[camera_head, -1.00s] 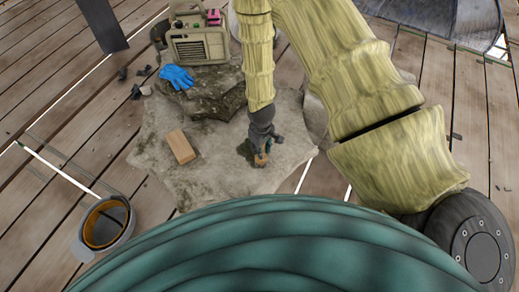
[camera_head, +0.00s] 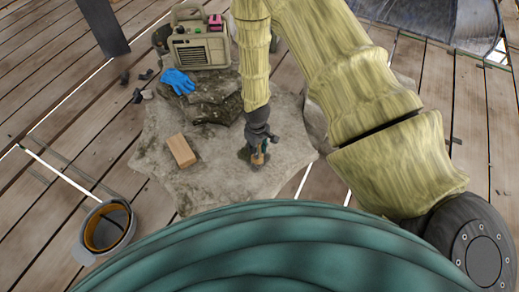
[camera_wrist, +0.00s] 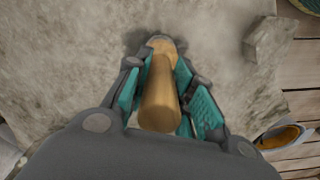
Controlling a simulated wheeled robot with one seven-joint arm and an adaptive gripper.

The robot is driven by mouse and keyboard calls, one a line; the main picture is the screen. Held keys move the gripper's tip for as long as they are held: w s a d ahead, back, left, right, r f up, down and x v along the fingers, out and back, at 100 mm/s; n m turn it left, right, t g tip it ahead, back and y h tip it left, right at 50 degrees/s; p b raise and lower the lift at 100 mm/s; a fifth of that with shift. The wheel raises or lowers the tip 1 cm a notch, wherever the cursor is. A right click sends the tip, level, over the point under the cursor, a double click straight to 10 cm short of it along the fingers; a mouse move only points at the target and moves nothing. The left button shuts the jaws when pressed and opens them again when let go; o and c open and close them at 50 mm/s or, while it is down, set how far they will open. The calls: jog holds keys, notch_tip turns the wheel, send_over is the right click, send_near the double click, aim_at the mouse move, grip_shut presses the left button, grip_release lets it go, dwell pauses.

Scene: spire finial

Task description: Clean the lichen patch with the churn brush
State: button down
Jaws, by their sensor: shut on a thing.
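The churn brush (camera_wrist: 160,95) has a pale wooden, rounded handle. My gripper (camera_head: 258,154) is shut on it, with teal finger pads on both sides of the handle in the wrist view. The brush points down at the grey stone slab (camera_head: 215,180). The lichen patch (camera_head: 243,153) is a dark smudge on the slab, right beside the gripper. In the wrist view a dark area (camera_wrist: 134,40) shows around the brush's far end. The bristles are hidden, so I cannot tell whether they touch the stone.
A wooden block (camera_head: 181,150) lies on the slab to the left. Behind it are a stacked rock (camera_head: 215,108), a blue glove (camera_head: 178,80) and a beige machine (camera_head: 200,50). A bucket (camera_head: 84,245) with an orange inside stands on the plank deck at lower left.

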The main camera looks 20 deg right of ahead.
jog(key=shift+w+a, duration=0.15)
jog(key=shift+w, duration=0.15)
jog(key=shift+w+a, duration=0.3)
jog(key=shift+w, duration=0.35)
jog(key=shift+w+a, duration=0.25)
jog(key=shift+w, duration=0.35)
jog(key=shift+w+p, duration=0.15)
jog(key=shift+p, duration=0.15)
jog(key=shift+w+a, duration=0.3)
jog(key=shift+w, duration=0.35)
jog(key=shift+w+a, duration=0.25)
jog(key=shift+w, duration=0.35)
jog(key=shift+w, duration=0.2)
jog(key=shift+w+a, duration=0.3)
jog(key=shift+w, duration=0.3)
jog(key=shift+w+a, duration=0.25)
jog(key=shift+w, duration=0.3)
jog(key=shift+d, duration=0.15)
jog(key=shift+w+d, duration=0.35)
jog(key=shift+d, duration=0.4)
